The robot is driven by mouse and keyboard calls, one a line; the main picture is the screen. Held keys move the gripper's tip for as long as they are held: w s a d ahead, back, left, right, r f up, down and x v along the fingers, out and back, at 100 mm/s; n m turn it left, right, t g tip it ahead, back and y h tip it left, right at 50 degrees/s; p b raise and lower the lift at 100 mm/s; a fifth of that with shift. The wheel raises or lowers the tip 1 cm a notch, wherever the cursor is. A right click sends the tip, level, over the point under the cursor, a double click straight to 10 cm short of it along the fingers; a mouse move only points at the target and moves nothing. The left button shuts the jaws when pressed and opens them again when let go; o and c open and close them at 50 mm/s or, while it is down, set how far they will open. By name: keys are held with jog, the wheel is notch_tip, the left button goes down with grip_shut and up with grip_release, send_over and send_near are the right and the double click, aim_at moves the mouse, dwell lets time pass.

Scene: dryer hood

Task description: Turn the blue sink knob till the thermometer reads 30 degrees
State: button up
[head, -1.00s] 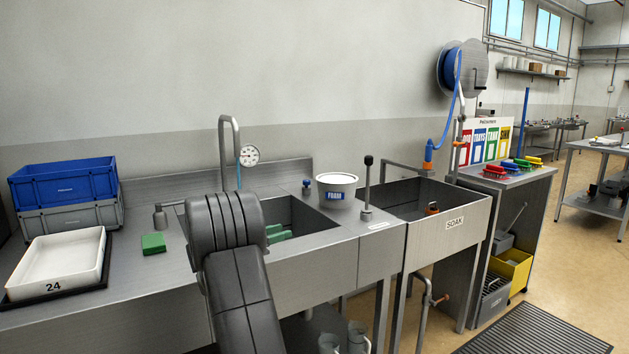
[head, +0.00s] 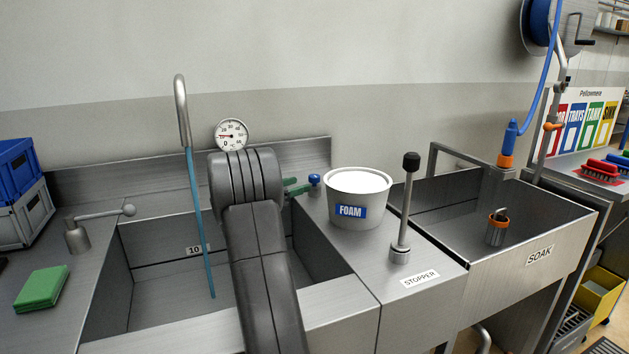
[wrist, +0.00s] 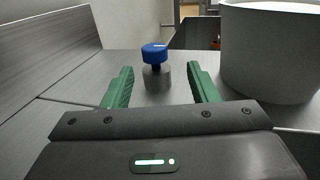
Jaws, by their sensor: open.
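The blue sink knob (head: 314,180) stands on the counter at the sink's back right, left of the foam tub. In the wrist view the blue cap (wrist: 154,52) sits upright on a grey post. My gripper (wrist: 160,86) is open, its green fingers either side of the line to the knob; the knob appears just beyond the fingertips, and contact cannot be told. In the head view the green fingers (head: 297,188) point right at the knob, partly hidden by my arm. The round thermometer (head: 231,134) is behind the sink; its red needle points left, figure too small to read.
Blue water runs from the tap spout (head: 181,110) into the sink. A white FOAM tub (head: 358,197) stands close right of the knob. A stopper lever (head: 405,205) rises in front of the tub. A metal back wall (wrist: 45,45) runs along the left in the wrist view.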

aim_at(312, 181)
jog(key=x, duration=0.8)
jog(key=shift+w+a, duration=0.25)
jog(key=c, duration=1)
jog(key=shift+o, duration=0.2)
jog(key=shift+f+n+t+y+b, duration=0.1)
jog(key=shift+n+t+y+b, duration=0.35)
jog(key=shift+b, duration=0.25)
jog(key=shift+f+n+t+y+b, duration=0.15)
jog(key=shift+n+t+y+b, duration=0.4)
jog(key=shift+b, duration=0.25)
jog(key=n+t+y+b, duration=0.2)
jog(key=y+b, duration=0.1)
jog(key=b, duration=0.2)
jog(key=shift+n+t, duration=0.3)
jog(key=shift+t, duration=0.1)
jog(key=shift+n+t+y+b, duration=0.4)
jog(key=shift+n+y+b, duration=0.2)
jog(key=shift+y+b, duration=0.6)
jog(key=shift+r+b, duration=0.25)
jog(key=shift+b, duration=0.3)
